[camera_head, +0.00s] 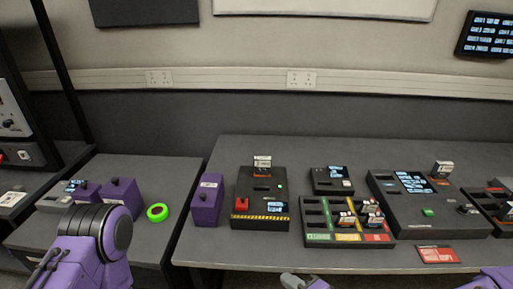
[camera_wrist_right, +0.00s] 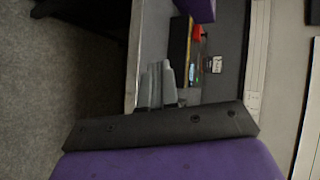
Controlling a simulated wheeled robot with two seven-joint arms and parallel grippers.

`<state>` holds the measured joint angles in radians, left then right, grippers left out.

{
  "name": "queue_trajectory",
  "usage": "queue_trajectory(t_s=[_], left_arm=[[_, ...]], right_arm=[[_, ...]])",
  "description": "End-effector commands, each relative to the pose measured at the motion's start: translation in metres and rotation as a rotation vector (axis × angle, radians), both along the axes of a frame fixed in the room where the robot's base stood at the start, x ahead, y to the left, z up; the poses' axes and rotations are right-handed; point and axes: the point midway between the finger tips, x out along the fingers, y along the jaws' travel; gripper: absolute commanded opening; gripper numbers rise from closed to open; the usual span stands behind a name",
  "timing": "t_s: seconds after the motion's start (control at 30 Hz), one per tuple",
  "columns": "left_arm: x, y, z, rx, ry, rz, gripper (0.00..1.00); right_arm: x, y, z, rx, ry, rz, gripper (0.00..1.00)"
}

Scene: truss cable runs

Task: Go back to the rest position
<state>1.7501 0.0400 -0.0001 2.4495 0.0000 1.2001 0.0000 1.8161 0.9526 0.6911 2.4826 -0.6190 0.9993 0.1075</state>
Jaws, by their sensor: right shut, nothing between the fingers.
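My right gripper (camera_head: 292,281) shows at the bottom edge of the head view, in front of the long table. Its grey fingers also show in the right wrist view (camera_wrist_right: 160,82), shut with nothing between them. It appears apart from the devices on the table. My left arm comes in at the lower left, purple with a black joint. Grey parts beside it (camera_head: 42,266) look like my left gripper, mostly hidden, and its opening cannot be made out.
The long grey table (camera_head: 230,250) carries a black box with a hazard stripe (camera_head: 261,196), a coloured slot tray (camera_head: 347,222), a large console (camera_head: 428,204) and a red card (camera_head: 438,254). A green ring (camera_head: 157,212) lies on the left table. The long table's front left is clear.

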Motion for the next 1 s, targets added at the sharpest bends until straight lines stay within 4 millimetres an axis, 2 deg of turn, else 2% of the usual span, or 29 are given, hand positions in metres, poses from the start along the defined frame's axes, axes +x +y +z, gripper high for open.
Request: queue_trajectory(t_s=[0.17,0.37,0.47,0.57,0.6,0.7,0.77,0.83,1.0], left_arm=[[0.000,0.000,-0.001,0.000,0.000,0.000,1.00],[0.000,0.000,-0.004,-0.001,0.001,0.000,1.00],[0.000,0.000,-0.006,-0.001,0.001,0.000,1.00],[0.000,0.000,-0.010,-0.001,0.001,0.000,1.00],[0.000,0.000,-0.012,-0.001,0.001,0.000,1.00],[0.000,0.000,-0.015,-0.001,0.001,0.000,1.00],[0.000,0.000,-0.016,-0.001,0.001,0.000,1.00],[0.000,0.000,-0.017,-0.001,0.001,0.000,1.00],[0.000,0.000,-0.017,-0.001,0.001,0.000,1.00]], right_arm=[[-0.024,-0.008,-0.045,-0.087,0.133,-0.016,0.00],[-0.073,-0.032,-0.112,-0.270,0.325,-0.017,0.00],[-0.108,-0.059,-0.150,-0.422,0.435,-0.012,0.00],[-0.153,-0.110,-0.189,-0.656,0.547,0.000,0.00],[-0.168,-0.136,-0.200,-0.766,0.580,0.005,0.00],[-0.190,-0.194,-0.211,-1.002,0.610,0.030,0.00],[-0.193,-0.213,-0.211,-1.086,0.603,0.057,0.00],[-0.194,-0.221,-0.211,-1.135,0.587,0.092,0.00],[-0.194,-0.219,-0.212,-1.149,0.579,0.116,0.00]])
